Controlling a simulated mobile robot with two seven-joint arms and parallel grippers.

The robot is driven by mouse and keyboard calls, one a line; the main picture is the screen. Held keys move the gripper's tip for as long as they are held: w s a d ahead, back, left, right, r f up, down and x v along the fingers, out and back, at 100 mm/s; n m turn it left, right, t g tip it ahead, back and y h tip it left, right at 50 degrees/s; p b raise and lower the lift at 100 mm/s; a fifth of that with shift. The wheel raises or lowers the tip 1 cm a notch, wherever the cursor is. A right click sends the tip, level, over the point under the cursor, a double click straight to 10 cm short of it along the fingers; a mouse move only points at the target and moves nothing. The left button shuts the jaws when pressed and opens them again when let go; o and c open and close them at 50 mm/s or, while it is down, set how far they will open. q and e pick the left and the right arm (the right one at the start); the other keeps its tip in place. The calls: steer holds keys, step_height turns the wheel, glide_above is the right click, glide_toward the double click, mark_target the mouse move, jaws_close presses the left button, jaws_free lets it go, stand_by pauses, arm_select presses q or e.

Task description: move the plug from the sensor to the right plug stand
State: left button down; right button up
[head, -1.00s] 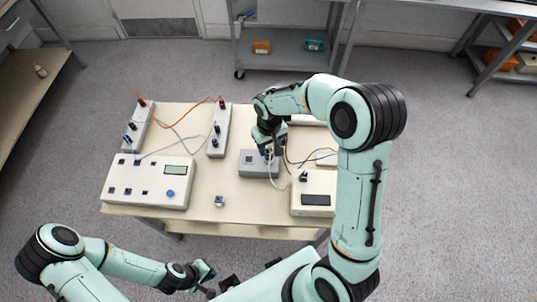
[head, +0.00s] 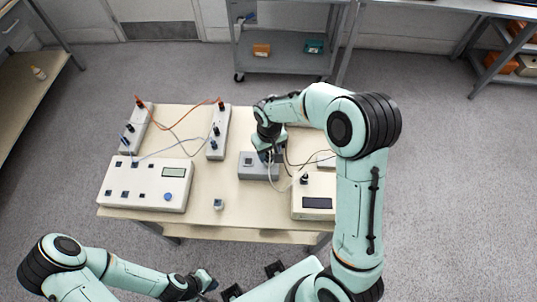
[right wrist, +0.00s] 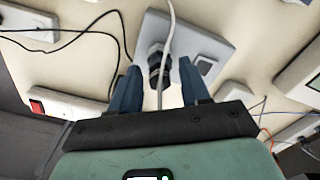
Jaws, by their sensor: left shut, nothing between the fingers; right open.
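I cannot tell for certain whether this box is the sensor. My right gripper (right wrist: 160,84) is open, with its fingers on either side of the plug. In the head view my right gripper (head: 266,153) is over the right part of the grey box (head: 251,172), and hides most of the plug. The right one of two slim white plug stands (head: 217,136) holds dark plugs. My left gripper (head: 210,284) is shut and empty, in front of the table.
A white instrument (head: 148,190) is front left, another (head: 313,203) right of the grey box. A small cube (head: 218,204) stands between them. Loose cables cross near my right gripper. Table (head: 240,222) is clear around the cube.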

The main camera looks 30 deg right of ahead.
jaws_close()
arm_select(q)
steer(key=shift+w+r, duration=0.25)
steer(key=shift+r, duration=0.05)
arm_select(e)
steer(key=shift+n, duration=2)
arm_select(q)
steer(key=shift+w+r+p, duration=0.35)
steer(key=shift+r+p, duration=0.1)
steer(key=shift+p, duration=0.15)
arm_select(e)
steer(key=shift+n, duration=2)
arm_select(q)
steer(key=shift+r, duration=0.1)
steer(key=shift+w+r+p, duration=0.45)
steer(key=shift+w, duration=0.05)
arm_select(e)
steer(key=shift+n, duration=1.8)
arm_select(q)
steer(key=shift+w+r, duration=0.35)
steer(key=shift+r, duration=0.05)
arm_select(e)
steer(key=shift+n, duration=1.2)
